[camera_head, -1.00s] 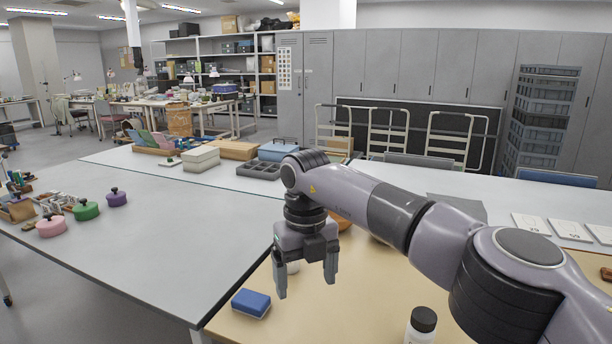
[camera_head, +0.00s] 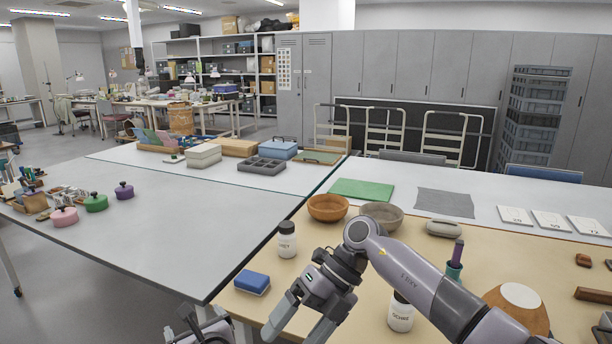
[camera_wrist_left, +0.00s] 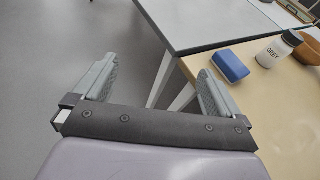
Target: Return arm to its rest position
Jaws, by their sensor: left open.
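A jar labelled GREY (camera_head: 287,242), an orange bowl (camera_head: 328,209) and a grey bowl (camera_head: 382,216) stand beyond the arm. The grey table (camera_head: 170,230) is mostly clear.

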